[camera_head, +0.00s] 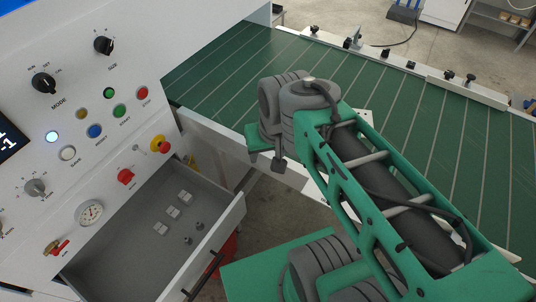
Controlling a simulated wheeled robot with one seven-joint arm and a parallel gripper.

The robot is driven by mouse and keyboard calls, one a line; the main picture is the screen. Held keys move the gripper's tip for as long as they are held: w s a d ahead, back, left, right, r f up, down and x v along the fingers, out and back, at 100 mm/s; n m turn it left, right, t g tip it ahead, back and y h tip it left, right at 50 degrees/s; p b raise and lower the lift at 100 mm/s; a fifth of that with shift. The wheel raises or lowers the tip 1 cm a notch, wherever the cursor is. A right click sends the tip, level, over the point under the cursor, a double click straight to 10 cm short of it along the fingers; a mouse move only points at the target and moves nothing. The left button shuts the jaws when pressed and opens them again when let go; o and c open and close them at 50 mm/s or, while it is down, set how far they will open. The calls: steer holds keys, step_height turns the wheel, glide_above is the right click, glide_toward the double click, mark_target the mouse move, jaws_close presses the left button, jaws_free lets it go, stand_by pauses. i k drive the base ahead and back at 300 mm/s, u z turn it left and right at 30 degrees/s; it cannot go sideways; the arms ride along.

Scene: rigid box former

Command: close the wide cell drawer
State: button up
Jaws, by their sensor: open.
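The wide cell drawer (221,237) is pulled out from the white machine front at lower left. Its grey tray is open to view and its front panel faces right. A dark bar handle (203,276) runs along the panel's outer face, partly cut off by the bottom edge. Several small pale blocks and dark metal pieces lie inside the drawer. My gripper (270,158) hangs at the end of my green arm, up and to the right of the drawer front, apart from it. It is open and looks empty; its fingertips are partly hidden by the wrist.
The control panel (75,115) with knobs, buttons and a gauge rises above the drawer. A green conveyor belt (235,75) runs behind my arm, with a pale rail along its far side. A red object (228,258) stands beyond the drawer front. Bare floor shows between drawer and belt.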

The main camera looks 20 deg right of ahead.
mark_target(125, 259)
steer(key=z, duration=1)
steer(key=k, duration=0.7)
steer(key=u, duration=2.8)
